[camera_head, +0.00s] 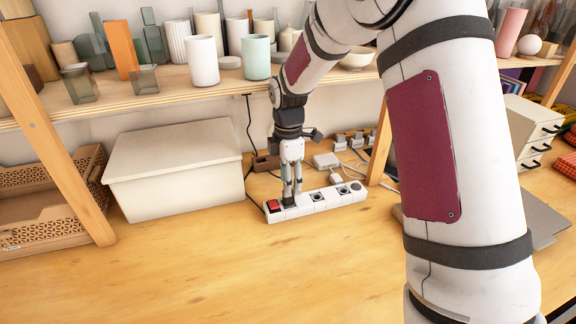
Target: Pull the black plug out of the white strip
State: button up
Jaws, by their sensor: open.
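The white strip (331,197) lies on the wooden table, with a red switch (273,206) at its left end and several sockets along its top. The black plug (289,203) appears small and dark in the socket nearest the switch. My gripper (291,193) points straight down over that end of the strip. Its fingers are open, with the tips low beside the plug. At this size I cannot tell whether either finger touches it. The fingers partly hide the plug and its cord.
A white lidded box (174,172) stands left of the strip. Behind it, white adapters (327,161) and loose cables lie near the wall. A shelf (120,100) with cups and vases hangs over the back. The table in front (230,270) is clear.

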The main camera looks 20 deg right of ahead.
jog(key=shift+f, duration=2.75)
grip_shut()
